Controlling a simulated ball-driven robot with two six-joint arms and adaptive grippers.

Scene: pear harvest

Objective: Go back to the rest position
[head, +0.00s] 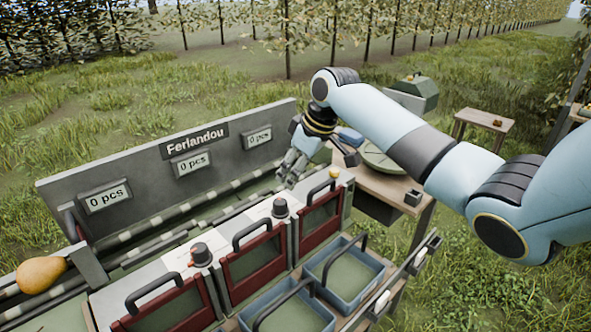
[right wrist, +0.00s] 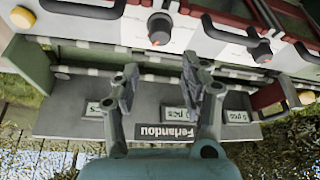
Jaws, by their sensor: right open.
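My right gripper (head: 292,170) is at the right end of the grey sorting station (head: 120,165), above its conveyor. It also shows in the right wrist view (right wrist: 158,75), with its fingers apart and nothing between them. In that view the station is upside down, with the Ferlandou sign (right wrist: 163,132) beyond the fingers. My right arm comes in from the right edge of the head view. A yellow-brown pear (head: 41,274) lies at the left end of the station. My left gripper does not show.
Red-framed bins with black handles (head: 255,258) line the station's front. Two blue baskets (head: 345,272) stand before them. A wooden table (head: 390,190) with a round green plate stands right of the station. A small table (head: 483,122) stands farther back on grass.

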